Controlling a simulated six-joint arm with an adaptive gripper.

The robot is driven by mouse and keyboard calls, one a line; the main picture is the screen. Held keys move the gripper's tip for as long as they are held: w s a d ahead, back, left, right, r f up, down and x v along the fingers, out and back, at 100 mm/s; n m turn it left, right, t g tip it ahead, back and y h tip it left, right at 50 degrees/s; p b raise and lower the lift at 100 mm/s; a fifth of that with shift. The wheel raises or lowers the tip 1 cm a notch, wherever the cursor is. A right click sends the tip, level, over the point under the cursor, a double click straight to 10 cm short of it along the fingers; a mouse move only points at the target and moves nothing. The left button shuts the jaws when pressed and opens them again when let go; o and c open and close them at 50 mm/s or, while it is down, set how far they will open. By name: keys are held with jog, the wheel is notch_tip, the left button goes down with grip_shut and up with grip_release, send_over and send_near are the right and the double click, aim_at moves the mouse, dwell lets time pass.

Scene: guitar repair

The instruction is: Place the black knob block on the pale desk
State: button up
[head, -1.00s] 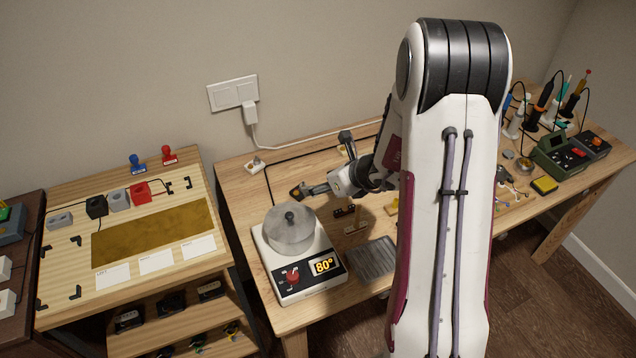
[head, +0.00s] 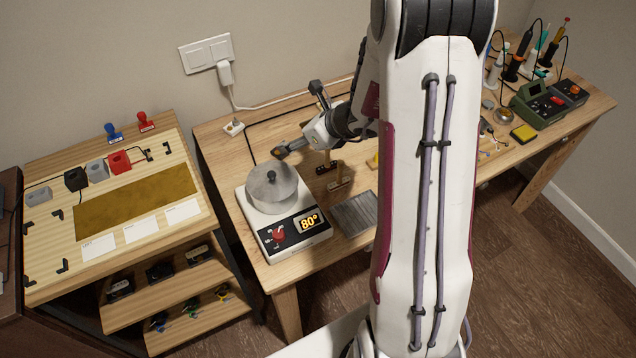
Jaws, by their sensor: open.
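A black block (head: 76,179) sits on the light wooden stand top at left, between two grey blocks and near a red one. A small dark block (head: 327,166) with an upright piece stands on the light wooden workbench (head: 219,150); I cannot tell which of these is the knob block. My gripper (head: 284,151) is above the back left of the workbench, behind the lidded pot. It is open, and nothing shows clearly between its small fingers. My arm hides the middle of the workbench.
A hot plate reading 80° (head: 290,238) carries a round metal pot (head: 272,188). A grey ribbed pad (head: 355,213) lies to its right. Soldering tools and a yellow sponge (head: 523,133) stand at the right end. A wall plug (head: 225,73) has a cable to the bench.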

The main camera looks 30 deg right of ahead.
jog(key=s+a+r+n+g+y, duration=0.2)
jog(key=s+a+r+n+g, duration=0.1)
jog(key=s+a+r+n, duration=1.25)
jog(key=s+d+r+n+h, duration=0.2)
jog(key=s+n, duration=0.5)
jog(key=s, duration=0.1)
jog(key=s+d+r+n+h, duration=0.2)
jog(key=s+r+n+h, duration=0.1)
jog(key=s+n, duration=0.5)
jog(key=shift+s+d, duration=0.25)
jog(key=shift+s, duration=0.2)
jog(key=shift+r+n, duration=0.1)
jog(key=shift+n, duration=0.15)
